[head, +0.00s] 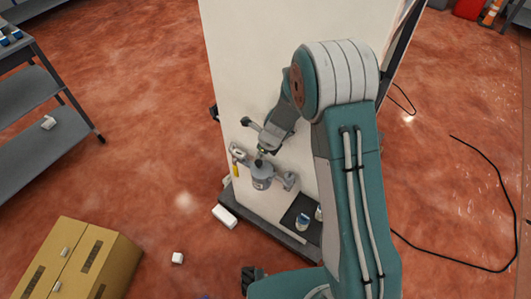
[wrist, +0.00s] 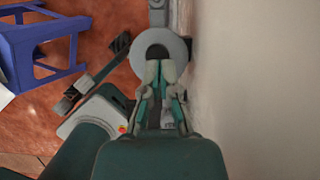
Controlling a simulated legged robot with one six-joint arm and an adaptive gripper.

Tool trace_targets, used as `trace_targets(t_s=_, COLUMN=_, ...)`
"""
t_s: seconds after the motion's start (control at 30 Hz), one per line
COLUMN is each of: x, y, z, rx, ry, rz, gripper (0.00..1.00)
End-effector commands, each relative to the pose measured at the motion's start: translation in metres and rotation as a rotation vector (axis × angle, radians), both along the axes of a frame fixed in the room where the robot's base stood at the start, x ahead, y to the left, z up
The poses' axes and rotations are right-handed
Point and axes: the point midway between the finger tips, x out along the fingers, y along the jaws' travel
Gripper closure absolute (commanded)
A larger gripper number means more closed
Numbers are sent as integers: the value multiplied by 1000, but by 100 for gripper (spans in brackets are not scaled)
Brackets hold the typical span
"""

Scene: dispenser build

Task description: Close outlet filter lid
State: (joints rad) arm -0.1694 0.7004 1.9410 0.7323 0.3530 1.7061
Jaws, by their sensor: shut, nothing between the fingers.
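A grey cylindrical filter housing (head: 262,178) is mounted low on the white panel in the head view. In the wrist view a grey round part (wrist: 162,40) lies just beyond my fingertips, close against the pale panel. I cannot tell whether this round part is the lid or the housing top, nor whether the lid is open. My gripper (head: 263,153) is just above the housing, pointing down. In the wrist view the fingers of my gripper (wrist: 164,73) are together with nothing between them. The fingertips overlap the round part; contact is unclear.
The white panel (head: 235,60) stands close beside my gripper. A dark tray (head: 292,213) with small containers sits right of the housing. A cardboard box (head: 83,262) is on the red floor at lower left. A blue stool (wrist: 42,40) shows in the wrist view.

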Motion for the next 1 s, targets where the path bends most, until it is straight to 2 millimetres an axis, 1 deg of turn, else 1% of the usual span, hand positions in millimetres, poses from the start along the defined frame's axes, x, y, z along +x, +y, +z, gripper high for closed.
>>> trace_targets(t_s=0.23, x=11, y=12, z=-13, rx=0, ry=0, rz=0, gripper=100)
trace_targets(t_s=0.5, x=17, y=22, z=-24, rx=0, ry=0, rz=1, gripper=100)
trace_targets(t_s=1.0, x=20, y=25, z=-30, rx=1, ry=-1, rz=0, gripper=100)
